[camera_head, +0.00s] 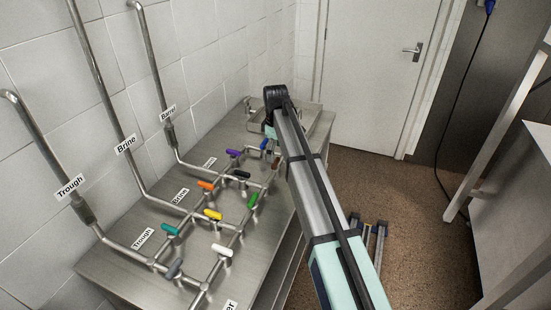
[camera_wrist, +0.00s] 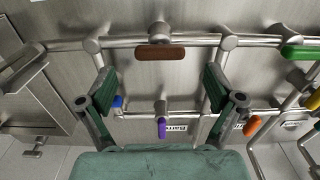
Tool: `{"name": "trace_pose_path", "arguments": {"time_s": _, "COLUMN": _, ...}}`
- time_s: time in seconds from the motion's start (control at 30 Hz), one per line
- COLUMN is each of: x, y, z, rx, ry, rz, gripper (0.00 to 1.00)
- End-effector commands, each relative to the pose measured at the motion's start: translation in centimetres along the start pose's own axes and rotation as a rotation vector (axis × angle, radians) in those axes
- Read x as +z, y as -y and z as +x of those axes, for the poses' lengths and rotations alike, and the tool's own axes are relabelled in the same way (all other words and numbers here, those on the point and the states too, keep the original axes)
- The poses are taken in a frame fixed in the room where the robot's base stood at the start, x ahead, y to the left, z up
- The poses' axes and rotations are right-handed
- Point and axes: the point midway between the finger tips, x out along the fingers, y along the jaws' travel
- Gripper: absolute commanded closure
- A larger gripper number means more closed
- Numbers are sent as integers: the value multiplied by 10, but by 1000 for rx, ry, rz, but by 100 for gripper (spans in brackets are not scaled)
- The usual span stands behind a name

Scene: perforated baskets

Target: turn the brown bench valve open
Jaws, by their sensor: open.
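The brown valve handle (camera_wrist: 160,52) lies lengthwise along a steel pipe in the wrist view. In the head view a small part of the brown handle (camera_head: 276,161) shows beside my arm. My gripper (camera_wrist: 159,80) is open and empty, with its two dark green fingers spread wide. In the wrist view the brown handle appears between and just beyond the fingertips, and neither finger visibly touches it. In the head view my gripper (camera_head: 270,131) is over the far end of the bench, mostly hidden by my arm.
Purple (camera_wrist: 161,128), blue (camera_wrist: 118,102), green (camera_wrist: 300,52) and orange (camera_wrist: 251,126) handles sit nearby on the pipework. Several more handles, such as the yellow one (camera_head: 213,215), line the steel bench (camera_head: 105,268). The brown floor (camera_head: 410,215) right of the bench is largely clear.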

Motion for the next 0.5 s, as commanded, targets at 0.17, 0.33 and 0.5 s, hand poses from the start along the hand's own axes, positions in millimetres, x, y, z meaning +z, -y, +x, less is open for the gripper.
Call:
{"name": "trace_pose_path", "arguments": {"time_s": 0.17, "x": -1, "y": -1, "z": -37, "rx": 1, "ry": -1, "rz": 0, "gripper": 8}}
{"name": "trace_pose_path", "arguments": {"time_s": 0.33, "x": 0, "y": 0, "z": -63, "rx": 0, "ry": 0, "rz": -1, "gripper": 8}}
{"name": "trace_pose_path", "arguments": {"time_s": 0.5, "x": 0, "y": 0, "z": -77, "rx": -1, "ry": 0, "rz": -1, "gripper": 8}}
